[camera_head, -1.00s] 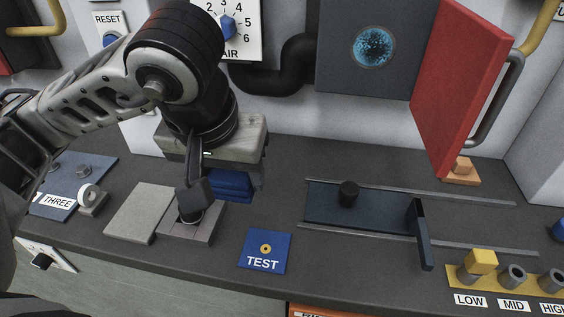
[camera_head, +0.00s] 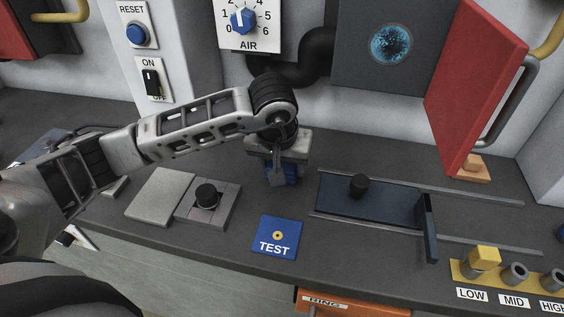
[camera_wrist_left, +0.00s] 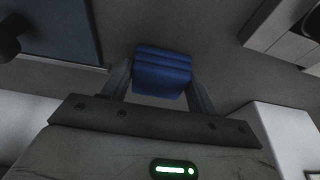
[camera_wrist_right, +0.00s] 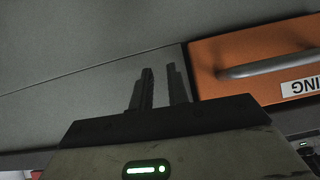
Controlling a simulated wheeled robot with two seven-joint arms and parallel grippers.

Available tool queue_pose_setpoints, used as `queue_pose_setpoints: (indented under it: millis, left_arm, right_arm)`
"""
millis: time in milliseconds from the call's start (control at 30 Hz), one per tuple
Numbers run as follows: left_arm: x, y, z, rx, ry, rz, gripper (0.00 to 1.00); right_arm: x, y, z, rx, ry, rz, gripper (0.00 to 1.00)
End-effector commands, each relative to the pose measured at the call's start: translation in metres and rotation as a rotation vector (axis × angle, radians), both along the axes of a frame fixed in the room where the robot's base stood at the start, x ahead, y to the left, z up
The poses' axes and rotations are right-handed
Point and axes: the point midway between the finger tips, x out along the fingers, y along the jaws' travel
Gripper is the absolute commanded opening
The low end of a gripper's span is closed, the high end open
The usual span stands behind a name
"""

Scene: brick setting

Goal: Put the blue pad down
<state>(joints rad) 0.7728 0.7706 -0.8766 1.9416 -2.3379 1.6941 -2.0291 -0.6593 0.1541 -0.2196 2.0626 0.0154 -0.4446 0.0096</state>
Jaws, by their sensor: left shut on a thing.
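My left gripper (camera_head: 281,176) is shut on the blue pad (camera_head: 292,173), a small ridged dark-blue block. In the left wrist view the pad (camera_wrist_left: 163,72) sits between the two fingers. In the head view the gripper points down over the dark counter, behind the blue TEST plate (camera_head: 277,237) and left of the sliding plate. The gripper hides part of the pad, and I cannot tell whether its underside touches the counter. My right gripper (camera_wrist_right: 160,72) is empty, its fingers a little apart, below the counter in front of the grey cabinet front.
A grey block with a black knob (camera_head: 206,196) stands to the left, beside a pale flat plate (camera_head: 160,196). A dark sliding plate (camera_head: 385,207) with a black knob lies between rails to the right. The red door (camera_head: 470,90) stands open. An orange drawer (camera_wrist_right: 250,62) is by my right gripper.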

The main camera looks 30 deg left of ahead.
Motion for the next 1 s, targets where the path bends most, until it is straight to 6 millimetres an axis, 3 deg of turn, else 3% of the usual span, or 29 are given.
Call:
queue_pose_setpoints:
  millis: [467, 500, 567, 833, 1000]
  left_arm:
    - [0.001, 0.0, -0.012, 0.0, -0.003, 0.001, 0.4]
    - [0.001, 0.0, -0.011, 0.0, -0.003, 0.001, 0.67]
    - [0.0, 0.0, -0.01, 0.0, -0.003, 0.001, 0.8]
    - [0.0, 0.0, -0.01, -0.001, -0.002, 0.001, 0.8]
    - [-0.001, -0.001, 0.003, -0.001, -0.007, -0.001, 0.8]
  right_arm:
    - [-0.001, 0.001, -0.009, 0.005, 0.009, -0.006, 0.17]
    - [-0.001, 0.001, -0.006, 0.007, 0.008, -0.008, 0.17]
    - [-0.001, 0.001, -0.005, 0.008, 0.008, -0.008, 0.17]
    - [-0.002, 0.001, 0.0, 0.011, 0.002, -0.008, 0.17]
    - [-0.003, 0.001, 0.0, 0.006, 0.008, -0.008, 0.17]
